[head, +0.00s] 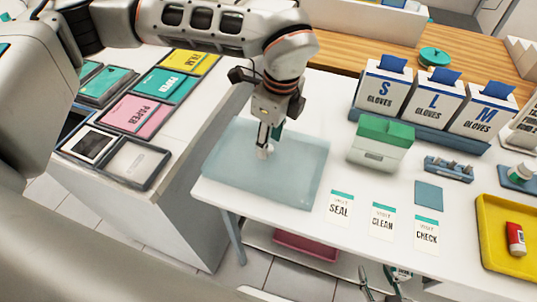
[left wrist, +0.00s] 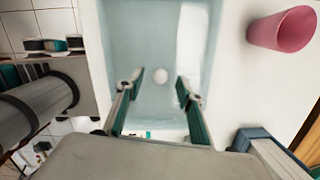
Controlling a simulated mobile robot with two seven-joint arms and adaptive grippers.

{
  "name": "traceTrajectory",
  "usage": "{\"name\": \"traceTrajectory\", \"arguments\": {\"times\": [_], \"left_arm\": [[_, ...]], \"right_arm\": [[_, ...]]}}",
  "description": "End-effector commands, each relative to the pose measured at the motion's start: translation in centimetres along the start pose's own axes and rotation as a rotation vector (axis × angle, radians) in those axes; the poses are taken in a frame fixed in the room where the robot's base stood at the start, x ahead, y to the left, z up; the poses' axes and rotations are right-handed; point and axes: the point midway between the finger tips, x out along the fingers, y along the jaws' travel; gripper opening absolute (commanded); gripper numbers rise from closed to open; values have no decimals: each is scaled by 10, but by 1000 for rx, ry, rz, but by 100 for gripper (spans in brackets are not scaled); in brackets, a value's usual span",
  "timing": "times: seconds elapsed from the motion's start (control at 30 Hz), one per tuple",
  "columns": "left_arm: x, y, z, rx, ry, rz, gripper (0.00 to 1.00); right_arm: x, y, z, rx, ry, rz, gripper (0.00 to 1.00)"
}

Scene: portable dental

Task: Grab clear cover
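The clear cover (head: 225,150) is a pale blue, see-through box-like lid near the left end of the white table, with a small white round knob (head: 266,150) on top. My left gripper (head: 268,145) points down over it, right at the knob. In the left wrist view the cover (left wrist: 125,60) lies below, and the knob (left wrist: 160,76) sits between the two spread fingers with space on both sides. My right gripper (head: 379,278) is low at the bottom edge, in front of the table, with its fingers apart and nothing seen between them.
Seal, clean and check cards (head: 382,221) lie right of the cover. A green-topped box (head: 380,158) and glove boxes (head: 428,100) stand behind them. A yellow tray (head: 490,240) is at far right. Paper and film trays (head: 130,115) lie on the left counter. A pink cup (left wrist: 282,28) shows in the wrist view.

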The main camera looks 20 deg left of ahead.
Motion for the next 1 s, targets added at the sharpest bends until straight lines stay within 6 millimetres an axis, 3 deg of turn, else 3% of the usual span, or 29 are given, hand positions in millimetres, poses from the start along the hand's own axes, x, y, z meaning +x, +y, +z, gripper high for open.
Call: {"name": "traceTrajectory", "arguments": {"times": [0.13,0.37,0.5,1.0], "left_arm": [[19,0,0,0,1,2,37],[20,0,0,1,1,0,37],[20,0,0,1,0,0,1],[12,-1,1,0,0,-2,0]], "right_arm": [[1,0,3,0,-4,0,40],[0,0,4,-1,-5,0,40],[0,-1,5,-1,-7,-1,40],[-1,-2,4,0,-7,-3,40]]}}
